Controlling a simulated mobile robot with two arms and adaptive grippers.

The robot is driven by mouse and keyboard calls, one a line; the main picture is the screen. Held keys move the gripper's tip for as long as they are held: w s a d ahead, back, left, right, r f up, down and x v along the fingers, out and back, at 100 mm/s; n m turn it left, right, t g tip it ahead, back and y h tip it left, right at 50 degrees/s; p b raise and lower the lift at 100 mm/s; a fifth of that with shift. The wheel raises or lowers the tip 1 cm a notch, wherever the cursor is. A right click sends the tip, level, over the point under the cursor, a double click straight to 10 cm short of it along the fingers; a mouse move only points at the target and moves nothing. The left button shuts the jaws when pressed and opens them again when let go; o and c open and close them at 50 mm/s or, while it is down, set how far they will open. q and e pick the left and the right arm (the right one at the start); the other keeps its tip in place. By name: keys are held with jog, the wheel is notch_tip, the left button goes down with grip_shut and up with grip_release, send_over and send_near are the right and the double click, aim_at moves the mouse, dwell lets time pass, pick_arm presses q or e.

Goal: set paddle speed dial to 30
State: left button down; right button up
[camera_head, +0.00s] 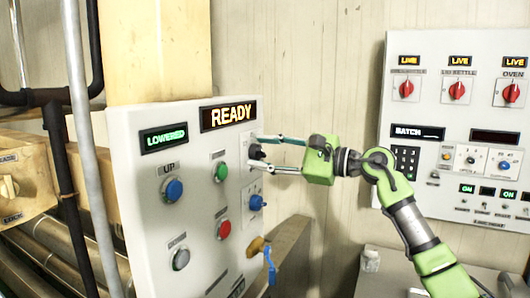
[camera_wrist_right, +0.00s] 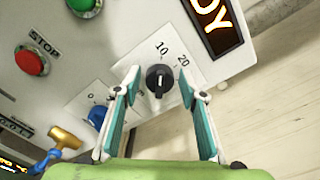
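The dial (camera_wrist_right: 159,78) is a black knob on a white scale plate, where I read 10 and 20; a pale mark shows at the knob's lower edge in the right wrist view. In the head view the dial (camera_head: 257,153) is partly covered by my right gripper (camera_head: 255,151). In the wrist view my right gripper (camera_wrist_right: 160,80) is open, one finger on each side of the knob with a gap to each. The rest of the scale is hidden by the fingers. The panel's display (camera_head: 228,115) reads READY. My left gripper is not in view.
The grey panel (camera_head: 205,170) also holds a blue dial (camera_head: 256,203), a green button (camera_head: 221,172), a red button (camera_head: 224,230) and a blue button (camera_head: 173,190). A yellow-and-blue valve (camera_wrist_right: 62,142) sits low down. A second panel (camera_head: 452,105) stands at right.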

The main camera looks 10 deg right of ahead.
jog(key=c, duration=0.7)
jog(key=shift+o, duration=0.2)
jog(key=m+p, duration=0.2)
jog(key=m, duration=0.3)
jog(key=m+p, duration=0.2)
jog(key=m, duration=0.3)
jog(key=m+p, duration=0.3)
jog(key=m, duration=0.1)
jog(key=shift+w+d+r+m, duration=0.35)
jog(key=shift+m, duration=0.05)
jog(key=shift+w+d+f+m+p, duration=0.1)
jog(key=shift+m+p, duration=0.85)
jog(key=shift+m, duration=0.35)
jog(key=shift+w+f+m+p, duration=0.1)
jog(key=shift+m+p, duration=0.85)
jog(key=shift+m, duration=0.35)
